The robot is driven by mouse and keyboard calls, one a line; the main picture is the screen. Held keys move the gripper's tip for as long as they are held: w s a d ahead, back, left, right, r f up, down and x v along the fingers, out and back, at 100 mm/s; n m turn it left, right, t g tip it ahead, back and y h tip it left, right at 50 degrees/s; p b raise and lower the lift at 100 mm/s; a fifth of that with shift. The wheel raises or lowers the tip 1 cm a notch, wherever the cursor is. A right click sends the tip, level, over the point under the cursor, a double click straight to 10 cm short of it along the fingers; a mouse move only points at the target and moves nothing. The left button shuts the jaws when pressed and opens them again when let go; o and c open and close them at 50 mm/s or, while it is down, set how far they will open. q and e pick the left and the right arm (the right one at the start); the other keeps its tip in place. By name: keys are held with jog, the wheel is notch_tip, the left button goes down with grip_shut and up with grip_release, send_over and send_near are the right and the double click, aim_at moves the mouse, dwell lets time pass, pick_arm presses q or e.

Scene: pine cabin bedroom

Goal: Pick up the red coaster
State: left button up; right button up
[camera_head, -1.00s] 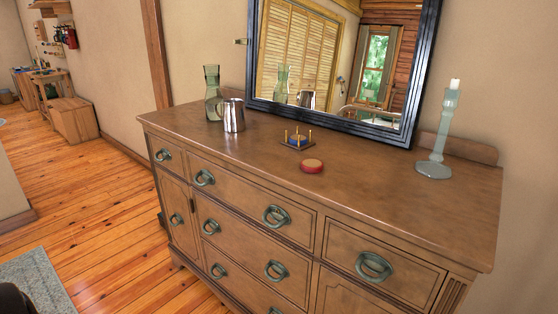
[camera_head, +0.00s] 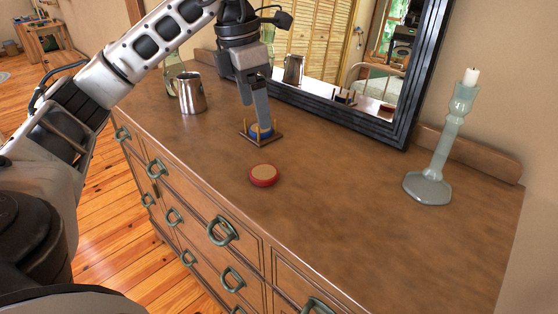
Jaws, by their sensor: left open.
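The red coaster (camera_head: 263,175) is a small round disc with a tan top, lying flat on the wooden dresser top (camera_head: 330,190) near its front edge. My left gripper (camera_head: 262,122) comes in from the left and points down over the coaster holder (camera_head: 247,138), a small square wooden stand with short posts and something blue in it. The gripper is behind the red coaster and apart from it. One finger hides part of the holder, and the gap between the fingers is hard to see. My right gripper is not in view.
A steel mug (camera_head: 190,93) stands left of the holder, with a glass carafe (camera_head: 173,75) partly hidden behind my arm. A black-framed mirror (camera_head: 385,128) leans at the back. A glass candlestick (camera_head: 436,150) stands at the right. The dresser top right of the coaster is clear.

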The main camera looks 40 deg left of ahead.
pick_arm(q)
jog(key=b, duration=0.3)
send_over(264, 172)
jog(key=s, duration=0.1)
jog(key=f, duration=0.9)
jog(key=shift+a+f, duration=0.15)
jog(key=shift+a, duration=0.25)
jog(key=shift+w+d+f+p, duration=0.1)
jog(key=shift+f+p, duration=0.05)
jog(key=shift+f, duration=0.85)
jog(key=shift+w+d+f+p, duration=0.1)
jog(key=shift+w+f, duration=0.05)
jog(key=shift+f, duration=0.8)
jog(key=shift+w+d+f+p, duration=0.1)
jog(key=shift+f+p, duration=0.05)
jog(key=shift+f, duration=0.85)
jog(key=c, duration=1.1)
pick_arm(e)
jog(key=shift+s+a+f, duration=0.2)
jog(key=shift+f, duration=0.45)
